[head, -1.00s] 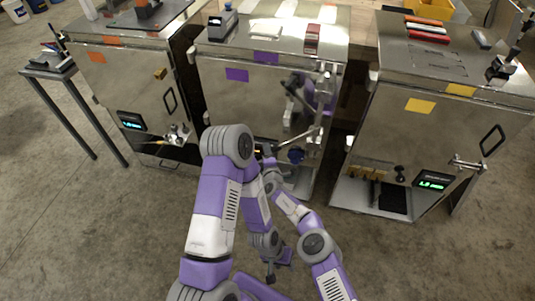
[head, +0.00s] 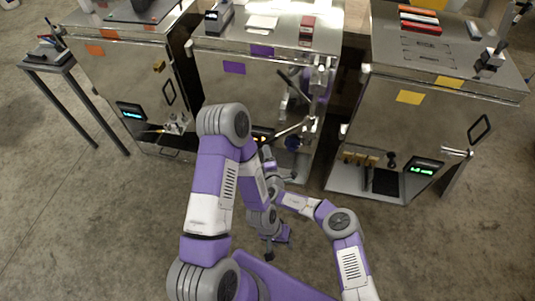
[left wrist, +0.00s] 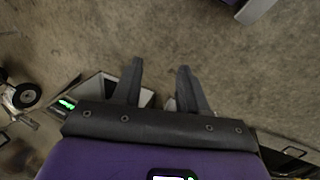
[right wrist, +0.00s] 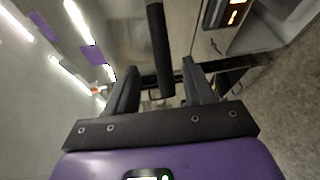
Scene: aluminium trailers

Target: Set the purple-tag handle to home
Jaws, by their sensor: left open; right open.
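The purple-tag unit is the middle metal cabinet (head: 215,85), with a purple tag (head: 234,67) on its front and another on its top edge. A lever handle (head: 293,129) slants across its front, its lower-left end near my right gripper (head: 268,153), which is partly hidden by my left arm. In the right wrist view a black bar, seemingly the handle's grip (right wrist: 160,50), lies ahead of and between the open fingers of my right gripper (right wrist: 160,90); contact cannot be told. My left gripper (head: 270,250) is open and empty, low over the floor; its fingers (left wrist: 160,85) also show in the left wrist view.
An orange-tag cabinet (head: 110,75) stands to the left and a yellow-tag cabinet (head: 400,130) to the right. A small side table (head: 50,62) is at far left. The floor in front is clear.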

